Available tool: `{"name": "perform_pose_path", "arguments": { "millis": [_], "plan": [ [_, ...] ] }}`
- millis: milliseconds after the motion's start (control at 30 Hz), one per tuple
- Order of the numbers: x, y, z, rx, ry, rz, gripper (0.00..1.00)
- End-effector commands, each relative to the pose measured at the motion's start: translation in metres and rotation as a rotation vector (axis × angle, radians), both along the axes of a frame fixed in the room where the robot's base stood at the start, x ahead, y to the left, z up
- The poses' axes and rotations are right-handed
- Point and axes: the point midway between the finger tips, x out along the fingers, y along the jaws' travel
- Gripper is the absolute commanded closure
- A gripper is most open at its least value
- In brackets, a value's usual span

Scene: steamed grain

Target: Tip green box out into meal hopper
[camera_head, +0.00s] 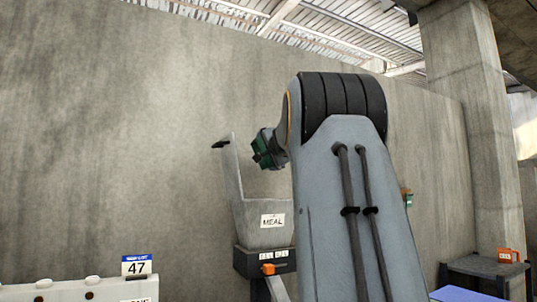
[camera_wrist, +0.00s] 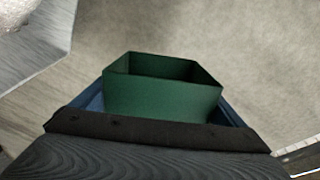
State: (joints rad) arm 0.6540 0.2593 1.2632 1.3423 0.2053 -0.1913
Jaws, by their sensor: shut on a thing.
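The green box (camera_wrist: 162,100) sits in front of my gripper (camera_wrist: 158,130) in the wrist view, with its open top showing. My gripper is shut on it. Its inside looks dark, and I cannot tell what it holds. In the head view a small dark green part, likely the box (camera_head: 267,150), shows at the left edge of my arm, tilted. The meal hopper (camera_head: 262,215) is a grey bin labelled MEAL, below and partly left of that green part. My arm hides the hopper's right side. Most of my gripper is hidden in the head view.
A dark stand (camera_head: 485,267) with an orange item (camera_head: 508,256) and a blue surface (camera_head: 462,295) are at the lower right. A concrete wall (camera_head: 120,130) closes the back.

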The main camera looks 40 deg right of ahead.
Motion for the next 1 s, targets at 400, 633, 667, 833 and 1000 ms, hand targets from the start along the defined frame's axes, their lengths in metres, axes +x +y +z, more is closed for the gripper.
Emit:
{"name": "perform_pose_path", "arguments": {
  "millis": [400,633,667,833,1000],
  "plan": [
    [-0.001,0.000,0.013,0.407,-0.200,0.000,0.69],
    [0.000,0.000,0.015,0.598,-0.295,0.000,0.69],
    [0.000,0.000,0.015,0.611,-0.301,0.000,0.69],
    [-0.001,0.000,0.020,0.800,-0.394,0.000,0.69],
    [-0.001,0.000,0.024,1.058,-0.519,0.000,0.69]
  ]
}}
